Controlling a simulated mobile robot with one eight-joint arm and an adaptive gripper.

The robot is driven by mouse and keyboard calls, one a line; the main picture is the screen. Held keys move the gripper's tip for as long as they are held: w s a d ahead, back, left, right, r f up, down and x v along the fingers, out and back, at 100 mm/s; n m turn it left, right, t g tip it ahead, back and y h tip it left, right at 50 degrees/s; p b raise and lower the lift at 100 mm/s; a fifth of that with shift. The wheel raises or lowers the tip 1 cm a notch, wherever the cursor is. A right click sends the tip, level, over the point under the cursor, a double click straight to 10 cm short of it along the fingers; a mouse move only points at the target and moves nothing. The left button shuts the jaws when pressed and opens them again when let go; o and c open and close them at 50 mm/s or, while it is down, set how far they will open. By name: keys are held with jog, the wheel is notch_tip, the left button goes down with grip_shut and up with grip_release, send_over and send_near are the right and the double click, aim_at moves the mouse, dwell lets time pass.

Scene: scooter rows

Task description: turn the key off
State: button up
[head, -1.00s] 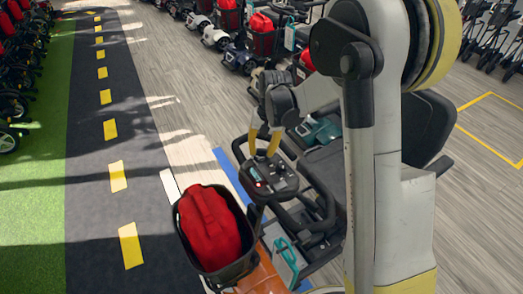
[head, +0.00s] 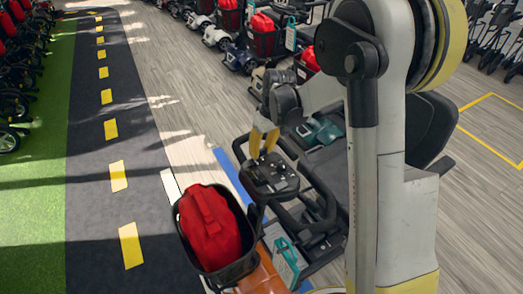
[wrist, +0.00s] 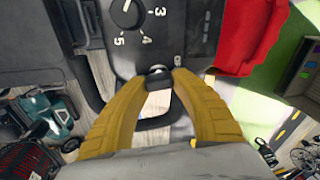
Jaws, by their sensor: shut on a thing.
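The scooter's dark control console (head: 272,184) sits on the tiller behind the front basket. My gripper (head: 263,156) reaches down to the console's far edge with its yellow fingers close together. In the wrist view, the fingertips (wrist: 160,77) are shut on the small dark key (wrist: 158,69) at the console's edge. Only the key's top shows between the fingers. The console's numbered dial (wrist: 125,12) is at the top of the wrist view. No light shows lit on the console in the head view.
A black basket (head: 247,268) holding a red bag (head: 209,226) stands in front of the console. The black handlebar loops around it, with the scooter seat (head: 430,130) to the right. More scooters line the back. The dark lane (head: 100,180) at left is clear.

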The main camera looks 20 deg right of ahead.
jog(key=shift+s+a+n, duration=0.1)
jog(key=shift+n, duration=2)
jog(key=o, duration=1.2)
jog(key=shift+r, duration=0.1)
jog(key=r, duration=0.4)
jog(key=d+r, duration=0.1)
jog(key=r, duration=0.2)
jog(key=d+r, duration=0.1)
jog(key=r, duration=0.3)
jog(key=shift+s+d+r, duration=0.1)
jog(key=shift+d+r, duration=0.15)
jog(key=shift+r, duration=0.05)
jog(key=shift+s, duration=0.1)
